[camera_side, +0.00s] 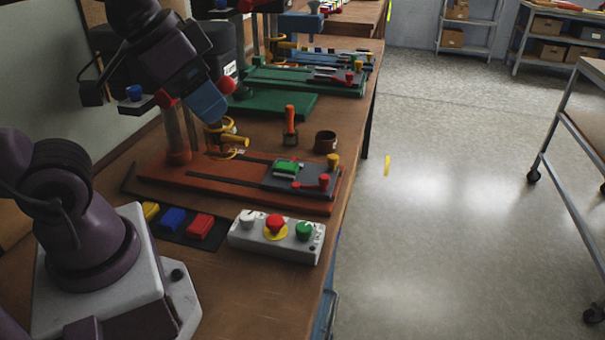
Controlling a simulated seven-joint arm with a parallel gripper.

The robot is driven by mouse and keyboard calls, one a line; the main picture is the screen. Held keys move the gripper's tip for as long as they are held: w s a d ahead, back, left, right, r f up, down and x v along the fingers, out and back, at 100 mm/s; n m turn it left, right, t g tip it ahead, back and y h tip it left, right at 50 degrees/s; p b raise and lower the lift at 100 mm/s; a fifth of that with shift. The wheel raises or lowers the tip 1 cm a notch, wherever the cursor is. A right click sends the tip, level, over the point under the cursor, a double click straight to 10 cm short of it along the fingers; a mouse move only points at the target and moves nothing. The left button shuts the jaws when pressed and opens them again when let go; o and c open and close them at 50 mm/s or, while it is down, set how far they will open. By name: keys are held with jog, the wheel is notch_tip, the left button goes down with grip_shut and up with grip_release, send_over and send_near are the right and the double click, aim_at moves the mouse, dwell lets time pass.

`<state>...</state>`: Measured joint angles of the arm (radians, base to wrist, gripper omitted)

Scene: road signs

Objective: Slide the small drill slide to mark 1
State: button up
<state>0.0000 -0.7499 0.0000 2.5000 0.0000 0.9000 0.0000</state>
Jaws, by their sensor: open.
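The nearest drill stand has a long orange-red base (225,183) on the bench, with a dark slot along it. A grey slide plate (300,178) sits at the right end of this base and carries a green block (287,167), a red-knobbed lever (318,182) and a yellow knob (333,160). Number marks are too small to read, so mark 1 cannot be made out.
A grey button box (276,238) and a dark tray (187,228) with coloured blocks lie in front. An orange-handled tool (290,127) and a brown cup (325,141) stand behind the slide. Green (300,80) and blue stands are farther back. The bench edge is close on the right.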

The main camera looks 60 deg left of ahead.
jog(key=c, duration=0.3)
jog(key=shift+w+d+f, duration=0.1)
jog(key=shift+f, duration=0.2)
jog(key=c, duration=0.4)
jog(key=shift+w+d+f+m+g, duration=0.15)
jog(key=shift+w+f+g, duration=0.35)
jog(key=shift+f, duration=0.1)
jog(key=shift+w+d+f+m+g, duration=0.15)
jog(key=shift+w+f+g, duration=0.25)
jog(key=shift+f+g, duration=0.15)
grip_shut()
jog(key=w+d+f+n+g+y, duration=0.1)
jog(key=w+f+n+g+y, duration=0.45)
jog(key=w+f, duration=1.8)
jog(key=n+t+y, duration=0.2)
jog(key=n, duration=0.2)
send_near(330, 191)
jog(key=x, duration=0.4)
jog(key=w+x, duration=0.1)
jog(key=x, duration=0.1)
jog(key=shift+d+f, duration=0.2)
jog(key=shift+d, duration=0.05)
jog(key=shift+s+a, duration=0.4)
jog(key=shift+s, duration=0.05)
